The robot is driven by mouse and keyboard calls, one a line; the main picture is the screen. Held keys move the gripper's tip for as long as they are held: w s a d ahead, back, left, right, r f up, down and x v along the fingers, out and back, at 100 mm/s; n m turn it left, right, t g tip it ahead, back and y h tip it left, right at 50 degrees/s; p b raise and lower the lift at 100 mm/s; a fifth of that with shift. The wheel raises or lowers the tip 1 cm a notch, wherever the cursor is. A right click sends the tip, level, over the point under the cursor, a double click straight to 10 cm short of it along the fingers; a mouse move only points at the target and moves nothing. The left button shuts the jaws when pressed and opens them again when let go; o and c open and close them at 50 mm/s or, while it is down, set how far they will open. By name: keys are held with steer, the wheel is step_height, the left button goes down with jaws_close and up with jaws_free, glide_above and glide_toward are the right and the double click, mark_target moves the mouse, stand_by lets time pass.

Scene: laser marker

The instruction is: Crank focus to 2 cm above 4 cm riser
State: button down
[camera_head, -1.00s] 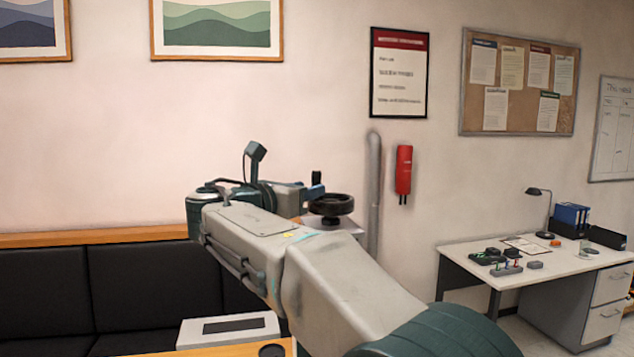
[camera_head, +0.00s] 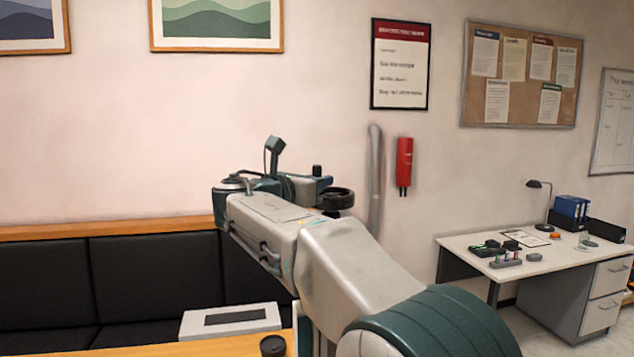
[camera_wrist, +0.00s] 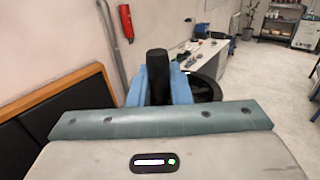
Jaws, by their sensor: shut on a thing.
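A black handwheel (camera_head: 336,199) with an upright crank knob shows just beyond the end of my arm in the head view. In the wrist view the black crank knob (camera_wrist: 158,76) stands upright between the blue fingers of my gripper (camera_wrist: 158,88), which is shut on it. Part of the black wheel rim (camera_wrist: 205,88) shows to the right of the fingers. My gripper also shows in the head view (camera_head: 316,184), largely hidden behind my wrist. The laser head, the riser and the focus gap are not visible in these views.
A black bench (camera_head: 140,285) runs along the wall at left. A white box (camera_head: 230,320) and a black cup (camera_head: 272,346) are near the wooden surface in front. A desk (camera_head: 540,258) with a lamp and small items stands at right. A red extinguisher (camera_head: 404,163) hangs on the wall.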

mark_target(338, 196)
steer(key=shift+s, duration=0.1)
